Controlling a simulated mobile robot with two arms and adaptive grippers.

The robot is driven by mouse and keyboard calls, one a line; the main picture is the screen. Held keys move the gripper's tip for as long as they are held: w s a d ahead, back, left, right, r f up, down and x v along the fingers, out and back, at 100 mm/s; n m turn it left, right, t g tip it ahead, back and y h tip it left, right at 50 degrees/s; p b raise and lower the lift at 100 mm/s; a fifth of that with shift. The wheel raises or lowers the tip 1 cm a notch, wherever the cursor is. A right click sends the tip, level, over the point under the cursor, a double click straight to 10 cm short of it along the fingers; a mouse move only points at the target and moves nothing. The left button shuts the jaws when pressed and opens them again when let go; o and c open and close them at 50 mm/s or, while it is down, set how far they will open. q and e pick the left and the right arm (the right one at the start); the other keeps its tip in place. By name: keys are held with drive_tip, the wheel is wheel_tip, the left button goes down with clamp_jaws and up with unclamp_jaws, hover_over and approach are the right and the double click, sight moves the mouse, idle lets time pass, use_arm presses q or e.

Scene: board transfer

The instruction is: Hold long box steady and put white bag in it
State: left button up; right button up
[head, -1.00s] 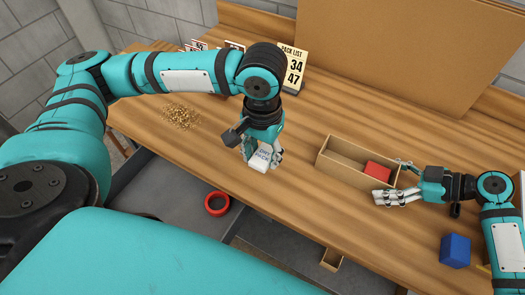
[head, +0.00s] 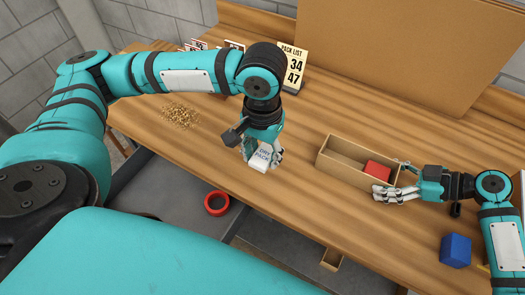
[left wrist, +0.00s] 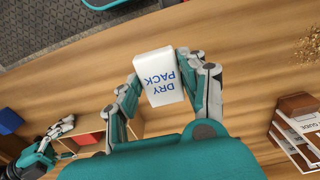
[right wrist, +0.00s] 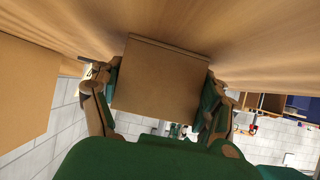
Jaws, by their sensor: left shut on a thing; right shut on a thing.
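The white bag (head: 262,157), printed DRY PACK, is in my left gripper (head: 262,150), near the table's front edge. In the left wrist view the bag (left wrist: 158,78) sits between both fingers of the left gripper (left wrist: 165,85). The long box (head: 334,167) is an open brown box on the table, right of the bag, with a red block (head: 377,170) in its right part. My right gripper (head: 392,180) is shut on the box's right end. In the right wrist view the box's end wall (right wrist: 160,80) fills the space between the fingers (right wrist: 160,92).
A blue block (head: 455,250) stands at the right. The pack list card (head: 292,68) stands at the back, beside other cards. Brown grains (head: 181,117) lie at the left. A red ring (head: 217,203) is in the grey area below the table's front edge.

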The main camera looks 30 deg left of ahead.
idle(0.4)
use_arm(q)
drive_tip(key=w+d+m, duration=0.8)
drive_tip(key=w+m, duration=0.1)
drive_tip(key=m, duration=0.1)
use_arm(e)
drive_tip(key=shift+f, duration=0.1)
use_arm(q)
drive_tip(key=m, duration=0.8)
approach(344, 142)
drive_tip(key=s+f, duration=0.2)
drive_tip(key=s, duration=0.1)
drive_tip(key=shift+s+d+f, duration=0.1)
drive_tip(key=shift+s+f, duration=0.1)
drive_tip(key=shift+f, duration=1.45)
drive_tip(key=shift+f, duration=0.3)
drive_tip(key=o, duration=1)
wheel_tip(344, 142, up, 12)
drive_tip(key=shift+r, duration=0.1)
